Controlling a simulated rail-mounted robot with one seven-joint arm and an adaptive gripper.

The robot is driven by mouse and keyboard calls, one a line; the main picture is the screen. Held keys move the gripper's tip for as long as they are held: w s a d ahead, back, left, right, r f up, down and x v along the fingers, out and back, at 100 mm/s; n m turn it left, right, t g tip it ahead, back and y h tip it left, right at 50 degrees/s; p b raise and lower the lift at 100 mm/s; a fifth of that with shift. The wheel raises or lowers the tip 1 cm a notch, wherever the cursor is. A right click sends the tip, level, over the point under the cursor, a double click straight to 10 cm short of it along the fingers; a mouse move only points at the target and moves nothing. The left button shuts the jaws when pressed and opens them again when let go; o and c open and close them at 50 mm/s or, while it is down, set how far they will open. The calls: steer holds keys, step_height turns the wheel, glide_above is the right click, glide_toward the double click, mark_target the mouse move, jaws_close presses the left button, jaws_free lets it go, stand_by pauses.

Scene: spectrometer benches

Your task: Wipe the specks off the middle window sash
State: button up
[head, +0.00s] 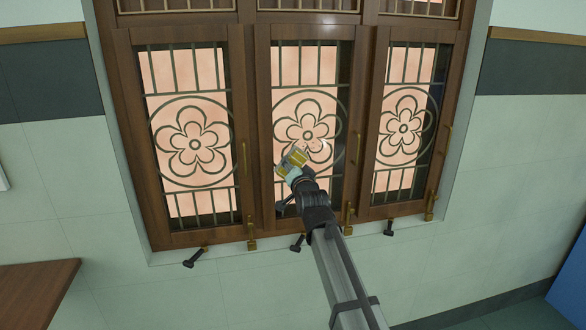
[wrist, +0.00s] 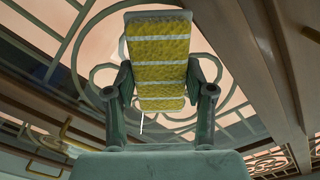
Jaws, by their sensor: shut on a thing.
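My gripper (head: 291,170) is in front of the middle window sash (head: 263,110), near the lower left of its flower grille. It is shut on a yellow pad with white bands (head: 295,157). In the wrist view my gripper (wrist: 159,82) has one finger on each side of the yellow pad (wrist: 158,48), which stretches toward the grille and glass. I cannot tell whether the pad touches the sash. A few small dark reddish specks (head: 321,147) seem to show on the middle pane, just right of the pad. The pad and my arm hide part of the pane.
Left (head: 236,120) and right (head: 376,130) sashes flank the middle one. Brass handles (head: 357,147) and bolts (head: 252,240) stick out from the frames. Black stay handles (head: 195,257) jut out along the sill. A wooden top (head: 38,290) is at lower left.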

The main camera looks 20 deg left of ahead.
steer(key=shift+w+a, duration=0.3)
steer(key=shift+w, duration=0.15)
stand_by(0.3)
steer(key=shift+w+d+f+b, duration=0.1)
steer(key=shift+w+d+b, duration=0.25)
steer(key=shift+d+b, duration=0.25)
steer(key=shift+w+d+f+b, duration=0.1)
steer(key=shift+w+d+b, duration=0.2)
steer(key=shift+d+b, duration=0.25)
steer(key=shift+w+d+r+b, duration=0.2)
steer(key=shift+w+d+b, duration=0.15)
steer(key=shift+b, duration=0.3)
